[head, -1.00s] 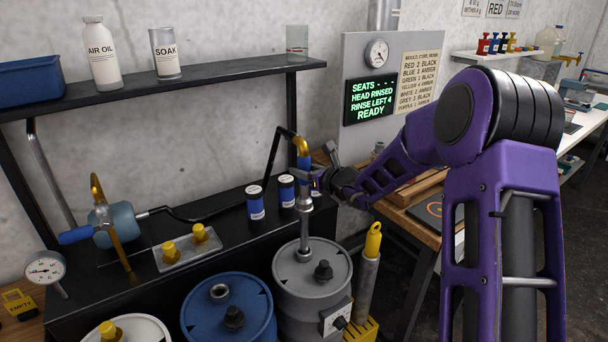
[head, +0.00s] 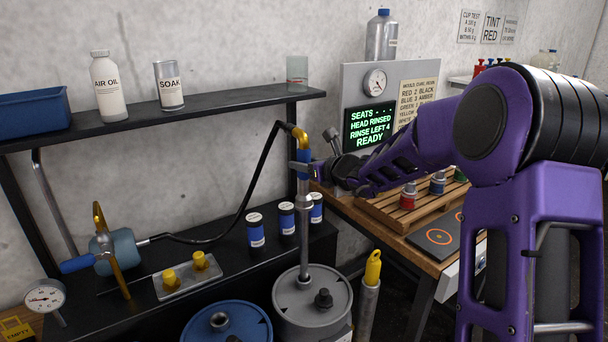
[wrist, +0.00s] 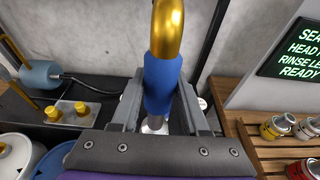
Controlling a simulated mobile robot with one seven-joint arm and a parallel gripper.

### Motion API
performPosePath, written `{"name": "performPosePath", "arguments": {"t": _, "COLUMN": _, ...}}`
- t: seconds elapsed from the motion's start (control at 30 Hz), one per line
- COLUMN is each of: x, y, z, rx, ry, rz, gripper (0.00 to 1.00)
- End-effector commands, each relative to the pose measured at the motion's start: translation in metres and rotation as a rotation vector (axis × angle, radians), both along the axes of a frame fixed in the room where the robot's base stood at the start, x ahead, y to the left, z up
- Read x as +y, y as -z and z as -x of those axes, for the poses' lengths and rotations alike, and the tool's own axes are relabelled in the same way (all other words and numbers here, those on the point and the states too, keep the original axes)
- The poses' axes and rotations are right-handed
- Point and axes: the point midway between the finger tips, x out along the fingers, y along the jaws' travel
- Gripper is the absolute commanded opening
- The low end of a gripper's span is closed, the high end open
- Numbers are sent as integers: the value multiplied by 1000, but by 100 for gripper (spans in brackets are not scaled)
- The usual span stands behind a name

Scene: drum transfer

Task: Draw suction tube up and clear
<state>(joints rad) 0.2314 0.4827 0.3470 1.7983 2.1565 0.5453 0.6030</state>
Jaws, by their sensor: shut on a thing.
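The suction tube (head: 304,225) is a grey metal pipe with a blue grip and a brass elbow (head: 298,132) on top. It stands upright over the grey drum (head: 290,312), and its lower end still appears to be in the drum's opening. My gripper (head: 303,170) is shut on the blue grip. In the wrist view the blue grip (wrist: 162,85) sits between the two grey fingers, with the brass bend above it. A black hose (head: 262,178) runs from the elbow down to the blue pump (head: 123,248).
A blue drum (head: 222,325) stands left of the grey drum. Several blue canisters (head: 256,232) stand behind on the black bench. A shelf (head: 215,105) with bottles is behind left. A yellow-handled tube (head: 371,285) stands to the right, near the wooden pallet (head: 395,212).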

Motion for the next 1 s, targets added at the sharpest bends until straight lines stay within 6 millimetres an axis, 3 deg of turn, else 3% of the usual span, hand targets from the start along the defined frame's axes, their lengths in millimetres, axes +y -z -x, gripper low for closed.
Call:
{"name": "performPosePath", "arguments": {"t": 0.2, "x": 0, "y": -28, "z": 0, "rx": -9, "ry": 0, "rz": -1, "gripper": 0}}
{"name": "performPosePath", "arguments": {"t": 1.0, "x": 1, "y": -104, "z": 0, "rx": -7, "ry": -1, "rz": -2, "gripper": 0}}
